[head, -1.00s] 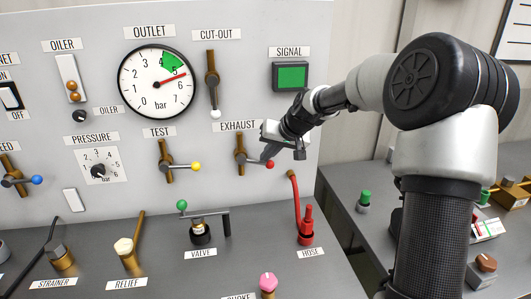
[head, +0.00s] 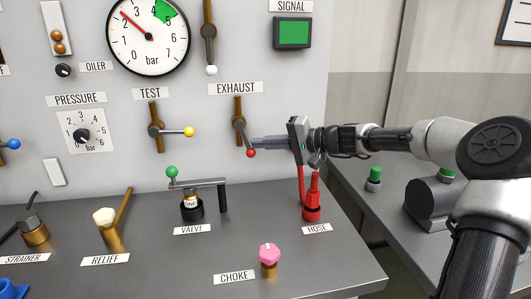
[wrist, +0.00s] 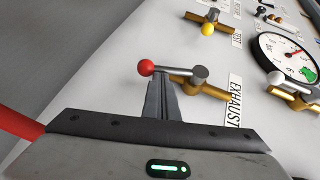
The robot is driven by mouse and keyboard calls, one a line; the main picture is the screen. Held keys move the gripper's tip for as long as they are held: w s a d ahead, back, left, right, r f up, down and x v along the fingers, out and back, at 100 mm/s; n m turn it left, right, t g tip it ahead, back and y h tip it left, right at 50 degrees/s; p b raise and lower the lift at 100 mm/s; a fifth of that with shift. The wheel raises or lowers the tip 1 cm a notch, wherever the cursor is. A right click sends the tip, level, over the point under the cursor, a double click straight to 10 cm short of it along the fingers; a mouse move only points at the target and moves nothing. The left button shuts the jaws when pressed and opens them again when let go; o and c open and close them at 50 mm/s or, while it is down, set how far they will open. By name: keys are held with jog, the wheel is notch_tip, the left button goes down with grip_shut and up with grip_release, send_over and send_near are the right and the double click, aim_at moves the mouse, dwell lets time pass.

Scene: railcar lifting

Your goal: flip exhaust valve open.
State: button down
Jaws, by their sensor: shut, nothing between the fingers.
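The exhaust valve (head: 239,124) sits on the grey panel under the EXHAUST label (head: 236,88), on an upright brass pipe. Its lever ends in a red ball (head: 251,153) and slants steeply down, slightly right of the pivot. My gripper (head: 256,142) is shut and empty, reaching in from the right with its fingertips at the lever, just above the red ball. In the wrist view the shut fingers (wrist: 160,90) lie beside the red ball (wrist: 146,68) and the grey lever (wrist: 175,71). I cannot tell whether they touch.
The outlet gauge (head: 148,37) needle points up-left, between 2 and 3. The signal light (head: 293,33) is green. The test valve's yellow ball (head: 189,132) is to the left. Below stand the red hose fitting (head: 312,200), the green-knobbed valve (head: 192,205) and the pink choke knob (head: 269,255).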

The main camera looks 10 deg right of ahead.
jog(key=shift+a+f+m+t+y+b, duration=0.45)
jog(key=shift+a+f+y+b, duration=0.5)
jog(key=shift+b, duration=0.6)
jog(key=shift+s+a, duration=0.1)
jog(key=shift+a, duration=0.05)
jog(key=w+d+p+v, duration=0.1)
jog(key=w+p+v, duration=0.1)
jog(key=v, duration=1.1)
jog(key=shift+w+d, duration=0.25)
jog(key=shift+d, duration=0.1)
jog(key=shift+f, duration=0.1)
